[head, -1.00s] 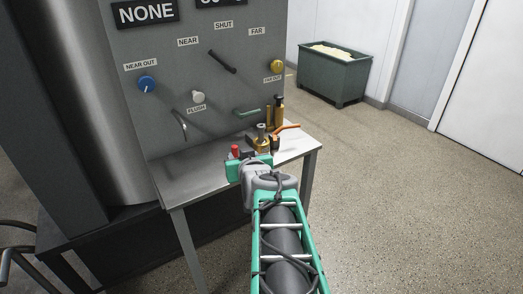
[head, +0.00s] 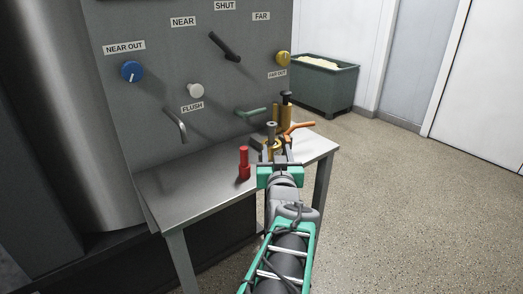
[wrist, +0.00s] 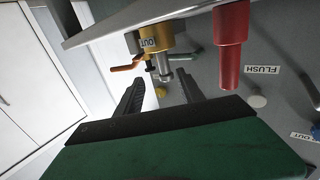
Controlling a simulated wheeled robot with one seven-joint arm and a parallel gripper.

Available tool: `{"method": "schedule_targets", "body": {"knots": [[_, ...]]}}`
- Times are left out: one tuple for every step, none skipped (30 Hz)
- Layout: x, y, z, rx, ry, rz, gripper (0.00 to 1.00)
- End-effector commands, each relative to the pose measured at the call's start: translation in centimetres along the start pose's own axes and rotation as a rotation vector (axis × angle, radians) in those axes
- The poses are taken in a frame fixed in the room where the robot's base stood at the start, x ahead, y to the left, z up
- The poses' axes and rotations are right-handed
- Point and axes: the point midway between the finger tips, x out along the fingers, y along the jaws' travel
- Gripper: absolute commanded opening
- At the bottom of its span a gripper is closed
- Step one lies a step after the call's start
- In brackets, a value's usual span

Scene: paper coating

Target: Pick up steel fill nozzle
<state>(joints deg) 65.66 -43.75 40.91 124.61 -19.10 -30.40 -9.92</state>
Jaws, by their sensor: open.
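The steel fill nozzle, as far as I can tell, is the short grey cylinder (head: 271,130) standing upright at a brass fitting (head: 277,146) on the bench. In the wrist view, which is turned over, the grey nozzle (wrist: 163,69) shows beside a brass collar (wrist: 157,38) marked "OUT". My gripper (head: 278,157) is open and empty, just in front of the brass fitting. In the wrist view its two dark fingers (wrist: 161,88) are spread, with the nozzle beyond the gap between their tips. I see no contact; the nozzle's lower part is partly hidden in the head view.
A red cylinder (head: 244,164) stands on the steel bench (head: 190,197), left of my gripper. An orange handle (head: 300,127) and brass cylinders (head: 285,117) are close behind and right. The grey panel (head: 155,110) with knobs and levers rises behind. The bench's left part is clear.

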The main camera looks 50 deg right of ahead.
Motion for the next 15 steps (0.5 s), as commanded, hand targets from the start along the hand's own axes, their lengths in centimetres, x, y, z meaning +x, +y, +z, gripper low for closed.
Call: {"method": "schedule_targets", "body": {"knots": [[0.0, -0.1, 1.1, 0.0, 0.0, -0.002, 0.45], [0.0, -0.1, 1.4, 0.0, 0.0, -0.003, 0.45], [0.1, -0.2, 1.6, 0.0, 0.0, -0.004, 0.45], [0.2, -0.3, 1.6, 0.0, 0.0, -0.005, 0.45], [0.4, -0.3, 1.6, 0.0, -0.001, -0.007, 0.45], [0.8, -0.4, 1.6, 0.0, -0.002, -0.009, 0.45], [1.3, -0.6, 1.5, 0.0, -0.001, -0.012, 0.45], [1.7, -0.6, 1.5, 0.001, -0.002, -0.013, 0.45], [2.3, -0.7, 1.5, 0.001, -0.002, -0.013, 0.45], [2.7, -0.7, 1.5, 0.001, -0.002, -0.014, 0.45], [3.1, -0.8, 1.5, 0.001, -0.001, -0.016, 0.45], [3.7, -0.9, 1.5, 0.0, -0.002, -0.016, 0.45], [4.2, -0.9, 1.5, 0.0, -0.002, -0.016, 0.45], [4.8, -0.9, 1.5, 0.0, -0.002, -0.016, 0.45], [5.6, -0.9, 1.6, 0.0, -0.002, -0.017, 0.45]]}}
